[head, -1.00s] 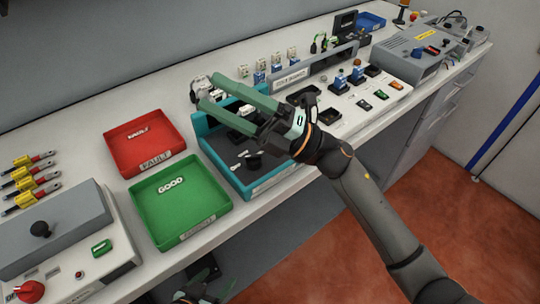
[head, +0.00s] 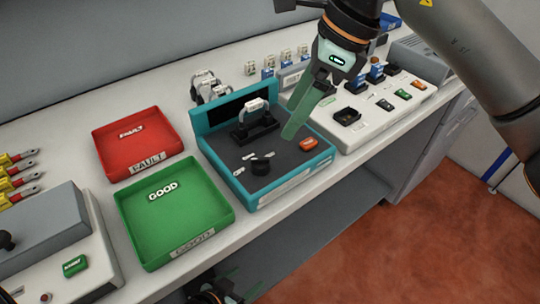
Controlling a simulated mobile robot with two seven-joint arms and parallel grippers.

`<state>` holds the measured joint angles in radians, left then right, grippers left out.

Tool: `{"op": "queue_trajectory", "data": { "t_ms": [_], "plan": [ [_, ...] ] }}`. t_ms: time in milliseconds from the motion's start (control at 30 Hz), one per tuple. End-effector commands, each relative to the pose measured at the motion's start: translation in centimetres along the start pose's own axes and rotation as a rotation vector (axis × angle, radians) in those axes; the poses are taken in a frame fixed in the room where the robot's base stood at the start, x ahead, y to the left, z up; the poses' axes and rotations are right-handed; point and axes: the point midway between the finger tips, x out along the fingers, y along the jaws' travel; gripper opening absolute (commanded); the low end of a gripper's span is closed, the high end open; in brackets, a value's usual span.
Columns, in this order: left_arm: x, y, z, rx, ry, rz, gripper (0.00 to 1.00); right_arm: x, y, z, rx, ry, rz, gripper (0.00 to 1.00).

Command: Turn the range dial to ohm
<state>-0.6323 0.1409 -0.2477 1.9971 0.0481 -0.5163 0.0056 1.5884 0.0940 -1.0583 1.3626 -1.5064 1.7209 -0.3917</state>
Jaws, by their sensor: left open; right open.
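The range dial (head: 260,166) is a small black knob on the dark top face of the teal tester (head: 212,150). Small white labels lie around its left and far side; they are too small to read, so I cannot tell which one it points to. My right gripper (head: 292,120) is open and empty, with green fingers pointing down over the tester's right part, beyond the dial and apart from it. My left gripper (head: 240,284) is at the bottom edge, below the bench front, partly cut off and far from the dial.
The tester also carries a black fixture with a pale handle (head: 254,105) and an orange button (head: 308,144). A green GOOD tray (head: 168,222) and red FAULT tray (head: 140,155) stand to its left. A white panel (head: 375,112) with switches is to its right.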

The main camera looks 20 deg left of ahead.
Motion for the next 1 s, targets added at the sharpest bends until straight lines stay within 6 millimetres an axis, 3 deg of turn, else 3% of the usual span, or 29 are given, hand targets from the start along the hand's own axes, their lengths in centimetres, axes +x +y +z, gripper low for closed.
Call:
{"op": "queue_trajectory", "data": {
  "t_ms": [600,1000],
  "plan": [
    [0.2,0.1,0.0,0.001,0.000,0.003,0.78,10.8,0.2,0.2,0.000,-0.006,0.007,0.73],
    [0.2,0.1,0.0,0.000,0.001,0.003,0.78,12.1,0.2,0.2,0.000,-0.006,0.004,0.73]
  ]
}}
